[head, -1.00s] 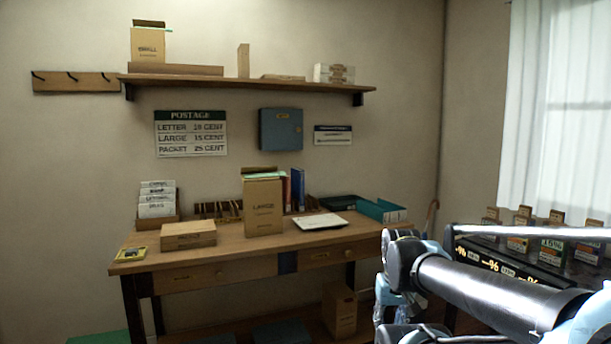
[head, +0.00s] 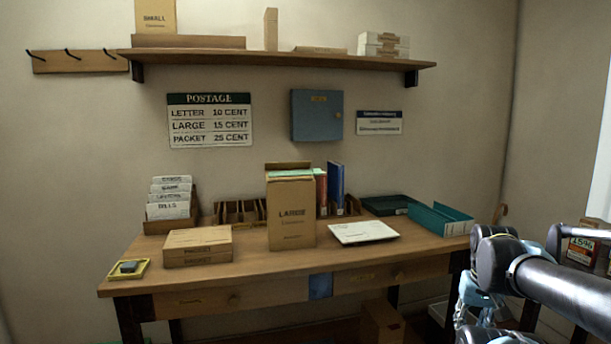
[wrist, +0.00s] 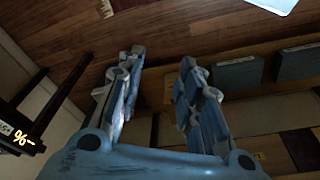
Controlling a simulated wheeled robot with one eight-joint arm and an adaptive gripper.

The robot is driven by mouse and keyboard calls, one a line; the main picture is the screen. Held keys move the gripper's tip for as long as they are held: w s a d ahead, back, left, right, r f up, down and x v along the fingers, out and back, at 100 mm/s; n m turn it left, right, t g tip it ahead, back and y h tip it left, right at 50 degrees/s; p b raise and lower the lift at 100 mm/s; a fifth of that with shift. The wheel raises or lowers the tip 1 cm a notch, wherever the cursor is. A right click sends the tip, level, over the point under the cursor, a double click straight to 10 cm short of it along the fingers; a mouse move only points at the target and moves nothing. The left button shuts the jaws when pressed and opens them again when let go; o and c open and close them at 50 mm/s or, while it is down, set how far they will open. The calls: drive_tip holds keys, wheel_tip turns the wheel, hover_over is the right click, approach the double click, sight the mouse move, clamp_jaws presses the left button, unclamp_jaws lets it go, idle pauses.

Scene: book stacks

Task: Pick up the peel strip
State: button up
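I cannot pick out a peel strip for certain in either view. A tan box marked LARGE (head: 291,220) stands upright on the desk, with a thin pale green edge (head: 291,174) showing at its open top. A flat box marked PACKET (head: 198,246) lies left of it. A white sheet or pad (head: 363,232) lies to its right. My gripper (wrist: 162,56) shows in the wrist view with its two blue fingers apart and nothing between them. It is to the right of the desk's front, pointing over the wooden floor.
The wooden desk (head: 270,268) has free room along its front. A yellow tray with a dark pad (head: 130,268) sits at its left end, a teal tray (head: 440,219) at its right. A card holder (head: 170,205) stands at the back. A shelf (head: 280,60) hangs above.

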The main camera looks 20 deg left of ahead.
drive_tip(key=shift+o, duration=1.4)
drive_tip(key=shift+a+r, duration=0.3)
drive_tip(key=shift+r, duration=0.25)
drive_tip(key=shift+a+r, duration=0.25)
drive_tip(key=shift+r, duration=0.25)
drive_tip(key=w+a+r+m+y, duration=0.25)
drive_tip(key=w+a+r, duration=0.35)
drive_tip(key=r, duration=0.3)
drive_tip(key=w+a+r+m+y, duration=0.1)
drive_tip(key=w+a+r+y, duration=0.2)
drive_tip(key=w+a+r, duration=0.5)
drive_tip(key=m+g+y, duration=0.2)
drive_tip(key=m+y, duration=0.3)
drive_tip(key=y, duration=0.1)
approach(320, 170)
drive_tip(key=shift+x, duration=4.25)
drive_tip(key=shift+s, duration=0.1)
drive_tip(key=c, duration=0.7)
drive_tip(key=shift+c, duration=0.2)
